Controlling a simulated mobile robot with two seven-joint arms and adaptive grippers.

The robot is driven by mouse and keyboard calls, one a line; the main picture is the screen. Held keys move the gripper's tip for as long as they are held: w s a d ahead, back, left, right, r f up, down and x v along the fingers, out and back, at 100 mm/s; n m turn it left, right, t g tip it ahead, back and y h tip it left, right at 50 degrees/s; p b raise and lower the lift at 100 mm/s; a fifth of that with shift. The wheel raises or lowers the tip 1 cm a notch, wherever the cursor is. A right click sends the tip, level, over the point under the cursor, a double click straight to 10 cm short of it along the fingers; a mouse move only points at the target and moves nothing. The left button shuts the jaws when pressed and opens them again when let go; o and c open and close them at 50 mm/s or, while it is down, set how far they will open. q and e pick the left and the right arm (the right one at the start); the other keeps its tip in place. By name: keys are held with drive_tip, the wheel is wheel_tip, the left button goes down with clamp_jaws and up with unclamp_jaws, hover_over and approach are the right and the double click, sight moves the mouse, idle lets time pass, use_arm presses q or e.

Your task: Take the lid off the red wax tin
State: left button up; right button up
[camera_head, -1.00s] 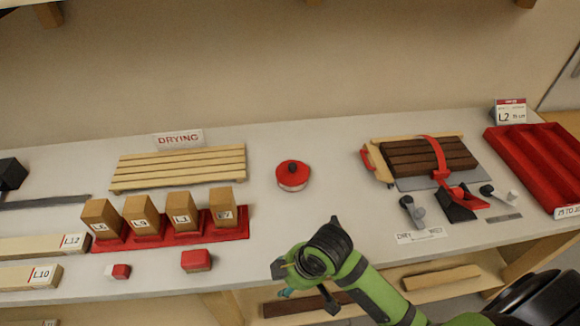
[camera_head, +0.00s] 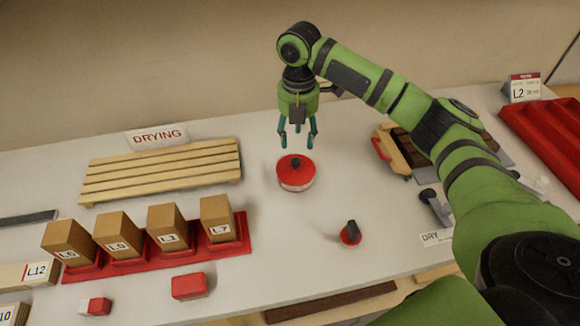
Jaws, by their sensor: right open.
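The red wax tin (camera_head: 296,183) stands upright on the white bench top near the middle. Its round red lid (camera_head: 284,164) is on, with a small dark knob (camera_head: 295,162) at the centre. My right gripper (camera_head: 297,143) points down just above the far side of the tin, with its teal fingers apart and nothing between them. Its fingertips look apart from the lid, though the exact height gap is hard to judge. My left gripper is not in view.
A small red piece with a dark handle (camera_head: 350,234) stands right of and nearer than the tin. A wooden drying rack (camera_head: 160,170) lies left, with several blocks in a red holder (camera_head: 195,258) in front. My right arm partly covers the clamped wooden board (camera_head: 392,150).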

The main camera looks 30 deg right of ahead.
sight(296, 161)
drive_tip(key=shift+f+b, duration=0.3)
drive_tip(key=shift+f, duration=0.65)
drive_tip(key=shift+s+f+p, duration=0.25)
drive_tip(key=shift+f+p, duration=0.1)
drive_tip(key=shift+f, duration=0.25)
drive_tip(key=f+p, duration=0.1)
drive_tip(key=f, duration=0.1)
drive_tip(key=f+p, duration=0.1)
drive_tip(key=f, duration=0.1)
drive_tip(key=shift+a+f, duration=0.2)
drive_tip(key=shift+f, duration=0.55)
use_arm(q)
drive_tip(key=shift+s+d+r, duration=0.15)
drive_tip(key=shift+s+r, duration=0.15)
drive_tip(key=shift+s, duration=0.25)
use_arm(e)
clamp_jaws()
